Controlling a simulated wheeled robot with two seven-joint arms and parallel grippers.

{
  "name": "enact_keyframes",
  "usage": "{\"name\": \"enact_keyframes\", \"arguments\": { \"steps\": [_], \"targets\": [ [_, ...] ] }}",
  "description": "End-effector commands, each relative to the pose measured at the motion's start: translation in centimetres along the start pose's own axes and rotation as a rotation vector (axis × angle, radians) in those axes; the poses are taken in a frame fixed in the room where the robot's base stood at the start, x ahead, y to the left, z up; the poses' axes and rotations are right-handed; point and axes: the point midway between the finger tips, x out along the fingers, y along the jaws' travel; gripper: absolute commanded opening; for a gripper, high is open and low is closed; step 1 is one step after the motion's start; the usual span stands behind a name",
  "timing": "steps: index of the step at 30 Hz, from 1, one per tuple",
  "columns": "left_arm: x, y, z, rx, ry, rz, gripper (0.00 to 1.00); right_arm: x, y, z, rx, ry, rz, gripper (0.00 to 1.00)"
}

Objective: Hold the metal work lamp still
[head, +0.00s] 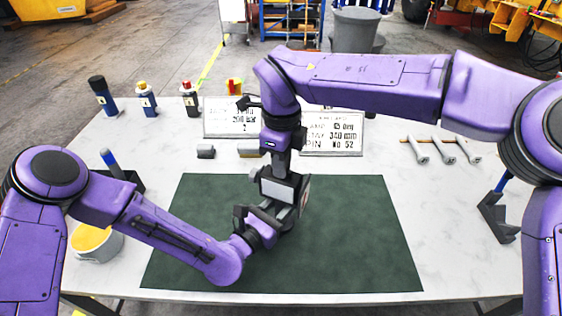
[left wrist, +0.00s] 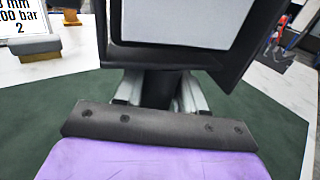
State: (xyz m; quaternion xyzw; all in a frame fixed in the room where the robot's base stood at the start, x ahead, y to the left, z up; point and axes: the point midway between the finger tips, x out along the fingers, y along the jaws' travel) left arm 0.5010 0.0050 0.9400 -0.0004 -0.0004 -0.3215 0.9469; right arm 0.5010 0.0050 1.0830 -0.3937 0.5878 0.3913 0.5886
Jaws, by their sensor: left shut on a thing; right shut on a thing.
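The metal work lamp (head: 278,190), a dark boxy frame with a pale panel, is upright above the green mat, between my two grippers. My right gripper (head: 283,163) comes down from above and is shut on the lamp's upper part. My left gripper (head: 268,214) reaches in from the lower left and is shut on the lamp's lower part. In the left wrist view the lamp (left wrist: 185,22) fills the top centre, and its dark lower part is between the fingers of my left gripper (left wrist: 155,92). The grippers and arms hide parts of the lamp.
The dark green mat (head: 370,240) lies mostly bare on the pale table (head: 440,225). Two sign plates (head: 332,138) stand behind the lamp. Bottles (head: 103,95) stand at the back left, a yellow-topped tub (head: 95,243) at the left. Grey rods (head: 447,150) and a dark bracket (head: 497,215) are at the right.

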Motion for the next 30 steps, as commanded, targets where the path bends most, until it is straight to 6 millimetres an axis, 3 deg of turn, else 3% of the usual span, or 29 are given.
{"name": "enact_keyframes", "arguments": {
  "steps": [11,30],
  "targets": [
    [0.0,-0.1,0.0,0.001,0.0,-0.002,0.0,0.1,0.9,0.0,-0.004,0.004,-0.125,0.0],
    [0.0,-0.1,0.0,0.001,0.0,-0.002,0.0,1.3,4.0,0.0,-0.006,0.003,-0.628,0.0]
  ]
}}
